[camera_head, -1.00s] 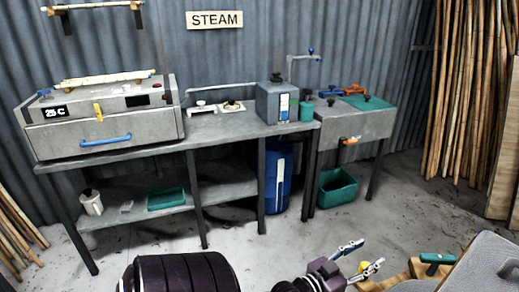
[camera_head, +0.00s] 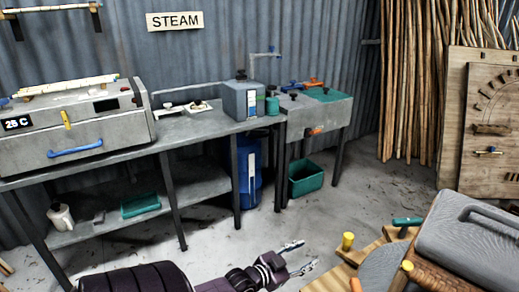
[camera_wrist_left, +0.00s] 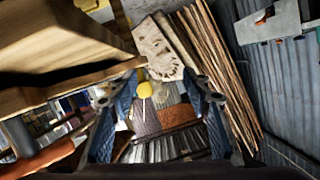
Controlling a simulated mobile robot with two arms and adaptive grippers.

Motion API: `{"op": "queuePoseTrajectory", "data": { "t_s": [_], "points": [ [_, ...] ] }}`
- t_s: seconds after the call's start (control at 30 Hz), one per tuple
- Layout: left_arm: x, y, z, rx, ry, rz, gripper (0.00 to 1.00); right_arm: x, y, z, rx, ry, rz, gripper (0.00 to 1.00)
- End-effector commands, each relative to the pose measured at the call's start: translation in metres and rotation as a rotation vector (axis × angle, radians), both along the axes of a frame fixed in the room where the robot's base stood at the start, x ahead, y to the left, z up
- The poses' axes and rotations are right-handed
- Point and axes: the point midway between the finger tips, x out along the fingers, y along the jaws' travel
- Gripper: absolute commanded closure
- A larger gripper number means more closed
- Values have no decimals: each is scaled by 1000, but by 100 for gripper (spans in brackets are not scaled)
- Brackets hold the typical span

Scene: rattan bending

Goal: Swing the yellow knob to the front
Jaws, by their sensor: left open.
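A yellow knob (camera_head: 347,241) stands upright on a wooden piece at the left end of the workbench in the head view. In the left wrist view a yellow knob (camera_wrist_left: 145,89) shows between the open fingers of the left gripper (camera_wrist_left: 160,88); which knob this is I cannot tell. My right gripper is not in view.
The steam box (camera_head: 75,135) is on a grey table at left. A wooden board (camera_head: 480,125) stands at right. Open floor (camera_head: 330,205) lies between.

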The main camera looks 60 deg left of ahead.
Motion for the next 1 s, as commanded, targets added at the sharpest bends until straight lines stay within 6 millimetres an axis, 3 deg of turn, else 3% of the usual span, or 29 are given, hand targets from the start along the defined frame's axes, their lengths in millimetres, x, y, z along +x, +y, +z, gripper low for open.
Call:
{"op": "queuePoseTrajectory", "data": {
  "t_s": [0.4, 1.0],
  "points": [
    [-31, 33, -72, 73, 175, 18, 55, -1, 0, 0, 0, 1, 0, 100],
    [-92, 73, -159, 152, 406, 51, 55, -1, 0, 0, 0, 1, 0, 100]
  ]
}}
